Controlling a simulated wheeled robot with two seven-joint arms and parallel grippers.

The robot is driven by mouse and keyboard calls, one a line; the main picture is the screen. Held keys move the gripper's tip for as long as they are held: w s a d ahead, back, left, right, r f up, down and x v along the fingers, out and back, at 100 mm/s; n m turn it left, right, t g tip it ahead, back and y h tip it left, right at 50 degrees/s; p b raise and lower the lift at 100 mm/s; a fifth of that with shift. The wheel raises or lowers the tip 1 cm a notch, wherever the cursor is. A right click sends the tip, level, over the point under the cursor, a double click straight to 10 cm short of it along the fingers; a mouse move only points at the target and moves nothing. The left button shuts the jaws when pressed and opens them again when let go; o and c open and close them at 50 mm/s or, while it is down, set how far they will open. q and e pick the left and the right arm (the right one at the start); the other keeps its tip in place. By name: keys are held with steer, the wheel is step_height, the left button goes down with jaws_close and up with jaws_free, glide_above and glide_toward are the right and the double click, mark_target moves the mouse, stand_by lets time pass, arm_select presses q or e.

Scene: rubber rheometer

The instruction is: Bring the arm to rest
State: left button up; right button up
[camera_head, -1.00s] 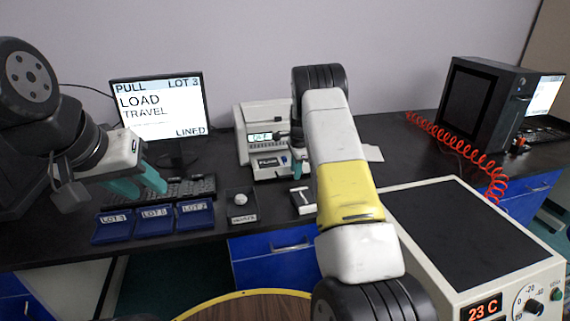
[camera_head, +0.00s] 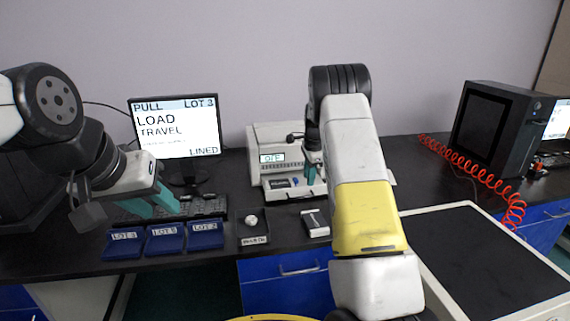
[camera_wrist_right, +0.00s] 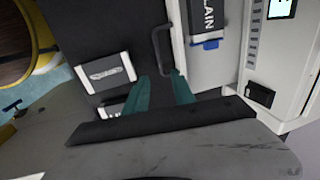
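My right gripper (camera_wrist_right: 162,78) is open in the right wrist view, its two teal fingers apart with nothing seen between them. A black U-shaped handle (camera_wrist_right: 156,45) lies just beyond its tips. In the head view the right gripper (camera_head: 311,172) is partly hidden by my right arm, in front of the white bench instrument (camera_head: 258,165). My left gripper (camera_head: 153,205) has its teal fingers apart and empty, above the keyboard and the blue trays.
Blue lot trays (camera_head: 165,239), a dark box (camera_head: 253,241) with a white ball and a small white-and-black block (camera_head: 315,223) stand along the bench front. A monitor (camera_head: 178,128) is behind. A red coiled hose (camera_head: 480,177) and black cabinet (camera_head: 488,125) are at right.

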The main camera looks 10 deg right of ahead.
steer(key=s+a+r+n+t+y, duration=0.15)
steer(key=s+r+n, duration=0.25)
steer(key=s+r, duration=0.55)
steer(key=s+a+r+n+t, duration=0.1)
steer(key=s+a+r+n, duration=0.25)
steer(key=s+r, duration=0.65)
steer(key=s+a+r+n, duration=0.1)
steer(key=s+n, duration=0.4)
steer(key=s, duration=0.6)
steer(key=s+a+r+n+t, duration=0.1)
steer(key=s+a+n, duration=0.3)
steer(key=s, duration=0.8)
steer(key=shift+s+r+n, duration=0.2)
steer(key=shift+r+n, duration=0.05)
steer(key=shift+n, duration=0.4)
